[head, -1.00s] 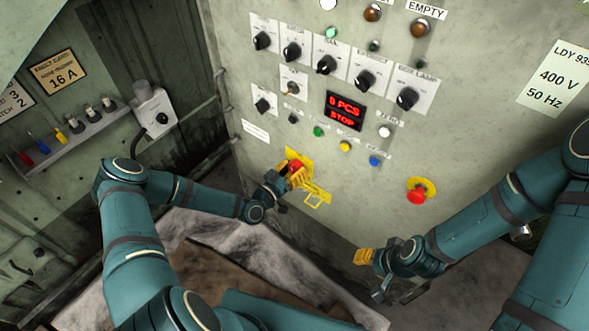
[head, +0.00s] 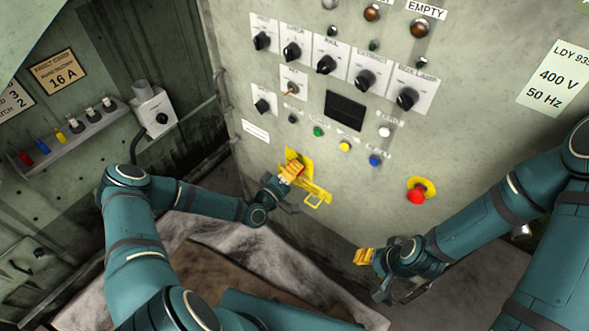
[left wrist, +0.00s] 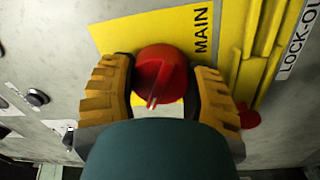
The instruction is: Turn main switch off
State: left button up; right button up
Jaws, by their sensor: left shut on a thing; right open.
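The main switch is a red rotary knob (left wrist: 160,76) on a yellow plate (left wrist: 120,34) marked MAIN, seen in the left wrist view. In the head view its yellow plate (head: 292,155) is on the lower part of the grey panel, with the knob mostly hidden by my gripper. My left gripper (head: 292,173) is at the knob, its yellow-padded fingers on either side of it and shut on it; these fingers also show in the left wrist view (left wrist: 160,85). My right gripper (head: 370,272) is open and empty, below the panel's right part, away from the switch.
A yellow lock-out bracket (head: 318,197) sits beside the switch at lower right. A red emergency button (head: 416,196) is further right. The display (head: 345,111) is dark. Selector knobs and small buttons fill the panel above. A shelf (head: 75,137) is on the left wall.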

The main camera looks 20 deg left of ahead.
pick_arm(q)
jog(key=n, duration=0.6)
jog(key=shift+f+y, duration=0.1)
jog(key=shift+y, duration=0.2)
dwell(0.4)
jog(key=o, duration=1.3)
jog(key=shift+c, duration=0.2)
jog(key=v, duration=1.2)
jog(key=shift+f, duration=0.1)
